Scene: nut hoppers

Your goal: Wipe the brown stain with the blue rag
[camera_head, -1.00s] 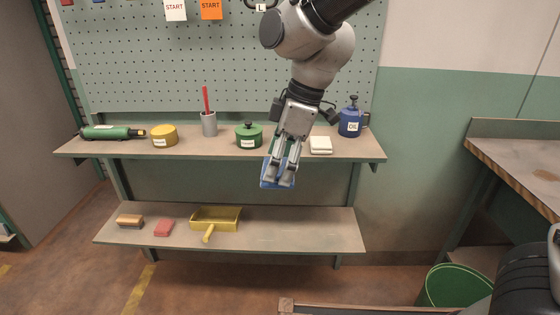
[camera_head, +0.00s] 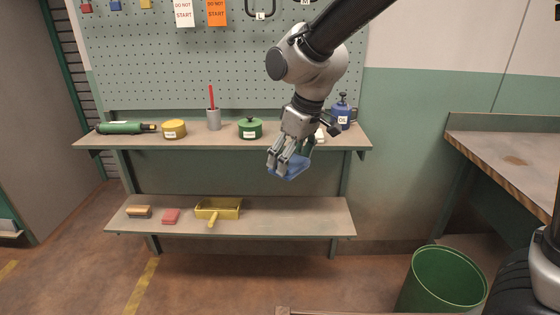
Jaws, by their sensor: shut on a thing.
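The blue rag (camera_head: 292,168) is held in the fingers of my gripper (camera_head: 281,166), which is shut on it. Gripper and rag are in the air in front of the upper shelf, near its right half. The brown stain (camera_head: 515,161) is a dark patch on the top of the workbench (camera_head: 490,145) at the right edge of the view, well to the right of the rag.
The upper shelf (camera_head: 95,141) holds a green tool, a yellow tin (camera_head: 174,129), a grey cup (camera_head: 213,119), a green pot (camera_head: 250,129) and a blue oil can (camera_head: 341,112). A yellow dustpan (camera_head: 218,209) lies below. A green bin (camera_head: 446,280) stands before the bench.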

